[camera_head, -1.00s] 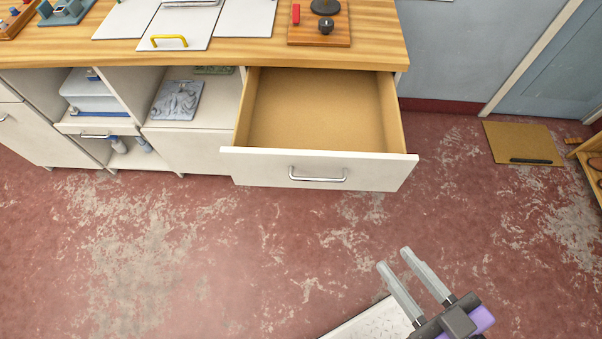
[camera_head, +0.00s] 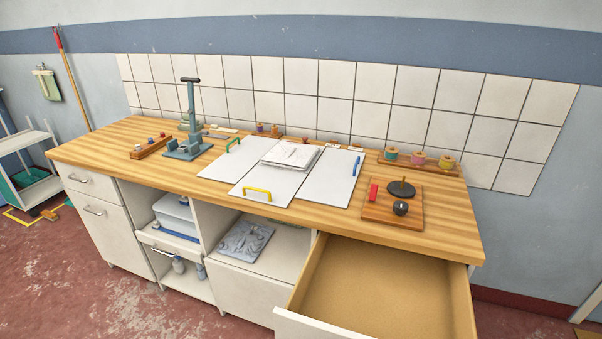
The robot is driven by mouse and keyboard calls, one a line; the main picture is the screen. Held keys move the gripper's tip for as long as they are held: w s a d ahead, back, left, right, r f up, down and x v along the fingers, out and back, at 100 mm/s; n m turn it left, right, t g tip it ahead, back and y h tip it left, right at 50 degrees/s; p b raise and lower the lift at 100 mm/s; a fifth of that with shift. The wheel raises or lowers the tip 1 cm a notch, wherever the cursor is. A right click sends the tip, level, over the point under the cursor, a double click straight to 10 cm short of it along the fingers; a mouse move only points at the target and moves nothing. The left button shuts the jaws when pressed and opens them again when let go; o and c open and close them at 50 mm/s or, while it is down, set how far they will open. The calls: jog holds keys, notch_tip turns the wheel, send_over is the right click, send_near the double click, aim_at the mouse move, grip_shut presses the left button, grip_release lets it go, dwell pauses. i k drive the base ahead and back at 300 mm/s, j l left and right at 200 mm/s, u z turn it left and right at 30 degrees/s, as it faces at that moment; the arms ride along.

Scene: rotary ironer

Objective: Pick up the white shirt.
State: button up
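A flat, folded white item (camera_head: 290,154) lies on the wooden counter, on the back part of the middle white panel (camera_head: 275,186). It looks like a folded white shirt, but its details are too small to be sure. It appears uncovered, with nothing on top of it that I can make out. My gripper is not in view.
An empty drawer (camera_head: 385,290) stands pulled out at the front right of the wooden counter (camera_head: 100,150). A press-like stand (camera_head: 190,125) is left of the panels. A board (camera_head: 385,214) with a black knob is at right.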

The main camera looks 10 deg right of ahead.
aim_at(286, 156)
jog(key=i+j+u, duration=0.45)
jog(key=i+u, duration=0.2)
jog(key=i, duration=0.2)
jog(key=i+j+u, duration=0.1)
jog(key=i+u, duration=0.2)
jog(key=i, duration=0.15)
jog(key=i+j+z, duration=0.15)
jog(key=i+z, duration=0.15)
jog(key=i, duration=0.3)
jog(key=i+j+z, duration=0.3)
jog(key=i, duration=0.25)
jog(key=i+j+z, duration=0.3)
jog(key=i, duration=0.2)
